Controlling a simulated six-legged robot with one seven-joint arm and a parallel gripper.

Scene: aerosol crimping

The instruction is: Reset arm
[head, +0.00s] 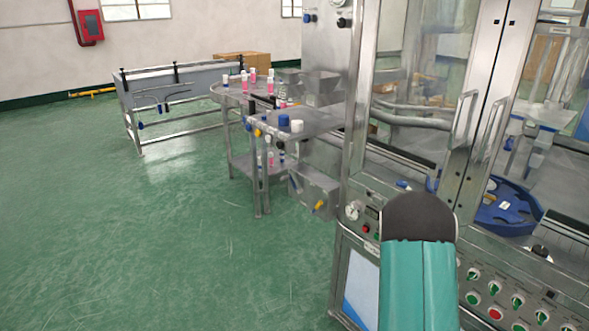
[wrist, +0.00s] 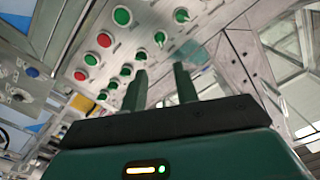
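My gripper (wrist: 160,82) shows in the wrist view with its two dark green fingers apart and nothing between them. It points towards a control panel (wrist: 125,43) with several green and red buttons and knobs. The fingers overlap the panel in the picture; I cannot tell the exact distance, and no touch is clear. In the head view, my teal and black arm link rises in front of the machine (head: 355,245), and the gripper itself does not show there.
The steel-framed machine with glass doors (head: 425,90) fills the right side. A steel table (head: 315,122) with pink and white bottles (head: 252,77) stands behind it to the left. A metal frame (head: 185,90) stands farther back. The green floor (head: 130,240) at left is clear.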

